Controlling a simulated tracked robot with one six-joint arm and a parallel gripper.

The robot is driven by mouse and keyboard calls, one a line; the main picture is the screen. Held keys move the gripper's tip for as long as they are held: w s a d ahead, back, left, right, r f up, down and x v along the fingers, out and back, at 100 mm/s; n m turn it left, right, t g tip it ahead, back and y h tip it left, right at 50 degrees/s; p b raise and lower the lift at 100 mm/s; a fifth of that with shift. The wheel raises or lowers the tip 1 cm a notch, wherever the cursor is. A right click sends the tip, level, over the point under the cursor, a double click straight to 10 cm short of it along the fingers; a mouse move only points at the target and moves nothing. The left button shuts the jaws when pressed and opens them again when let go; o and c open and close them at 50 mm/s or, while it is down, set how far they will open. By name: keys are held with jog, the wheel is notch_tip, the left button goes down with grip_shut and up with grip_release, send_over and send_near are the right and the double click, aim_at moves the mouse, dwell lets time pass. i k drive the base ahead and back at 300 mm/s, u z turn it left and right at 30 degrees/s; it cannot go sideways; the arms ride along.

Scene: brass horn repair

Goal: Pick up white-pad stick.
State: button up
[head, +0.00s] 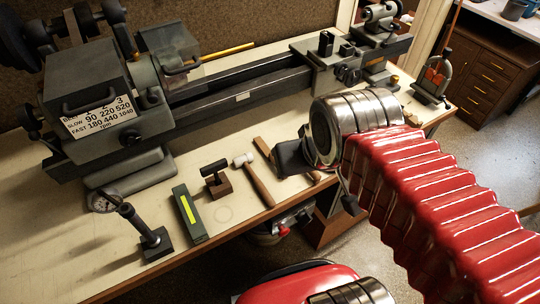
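I cannot make out for sure a stick with a white pad. A small mallet-like tool (259,184) with a pale head and a wooden handle lies on the bench. A flat wooden stick (263,148) lies just right of it, and its lower end runs behind my dark gripper. My gripper (287,160) hangs over the bench's front part, right of these tools. Its fingers are dark and seen from the side, so I cannot tell whether they are open or shut. My arm hides the bench to the right.
A large lathe (110,95) fills the back of the bench (60,220). A black T-shaped tool on a wooden block (217,184), a green level-like bar (188,215) and a dial gauge on a stand (150,240) stand to the left. The bench's front edge is close.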

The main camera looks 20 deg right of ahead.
aim_at(262, 145)
jog(key=u, duration=0.05)
jog(key=k, duration=0.9)
jog(key=u, duration=0.9)
